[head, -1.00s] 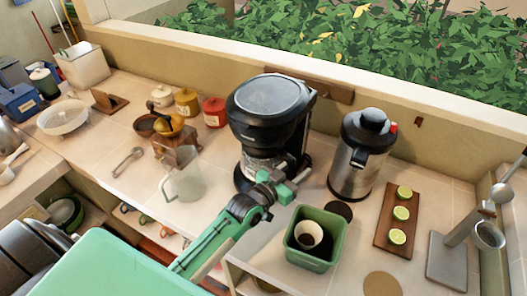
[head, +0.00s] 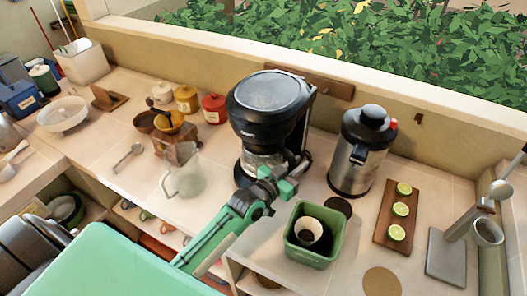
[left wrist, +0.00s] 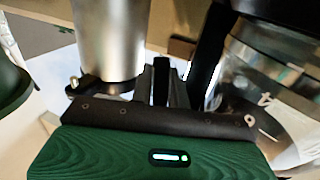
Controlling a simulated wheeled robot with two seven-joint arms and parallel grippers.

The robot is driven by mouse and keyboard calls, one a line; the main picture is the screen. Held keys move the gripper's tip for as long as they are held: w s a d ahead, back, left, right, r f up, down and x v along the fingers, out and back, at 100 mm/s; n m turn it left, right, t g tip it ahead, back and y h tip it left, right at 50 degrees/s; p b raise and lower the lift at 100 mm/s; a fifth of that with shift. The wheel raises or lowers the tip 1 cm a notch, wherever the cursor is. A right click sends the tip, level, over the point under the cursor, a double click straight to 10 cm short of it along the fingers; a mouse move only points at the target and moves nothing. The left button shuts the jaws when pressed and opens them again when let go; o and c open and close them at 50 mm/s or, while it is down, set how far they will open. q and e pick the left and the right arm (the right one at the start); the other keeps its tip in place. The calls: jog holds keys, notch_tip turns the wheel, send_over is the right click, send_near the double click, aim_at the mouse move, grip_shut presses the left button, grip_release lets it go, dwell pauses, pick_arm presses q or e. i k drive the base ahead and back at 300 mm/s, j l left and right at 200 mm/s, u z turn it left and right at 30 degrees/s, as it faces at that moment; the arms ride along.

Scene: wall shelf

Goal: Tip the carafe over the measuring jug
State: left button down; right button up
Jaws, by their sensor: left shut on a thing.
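The carafe (head: 258,164) is a clear glass pot sitting under the black coffee maker (head: 268,98), its lower part partly hidden by my left gripper (head: 283,184). The left gripper is shut on the carafe's black handle, in front of the machine. In the left wrist view the dark handle stands between the fingers (left wrist: 167,88), and the carafe's glass with a white mark fills the right side (left wrist: 265,85). The measuring jug (head: 187,176) is clear, with a handle on its left, and stands upright on the counter left of the gripper. My right gripper is not in view.
A green bin (head: 314,240) stands right of my left arm, near the counter's front edge. A steel flask (head: 355,165) is behind it. A board with limes (head: 389,228) lies farther right. A wooden grinder (head: 177,145) stands behind the jug.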

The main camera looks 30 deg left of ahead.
aim_at(181, 162)
jog(key=k+j, duration=0.15)
jog(key=k, duration=0.2)
jog(key=k+j, duration=0.15)
jog(key=k, duration=0.25)
jog(key=k+j, duration=0.15)
jog(key=k, duration=0.2)
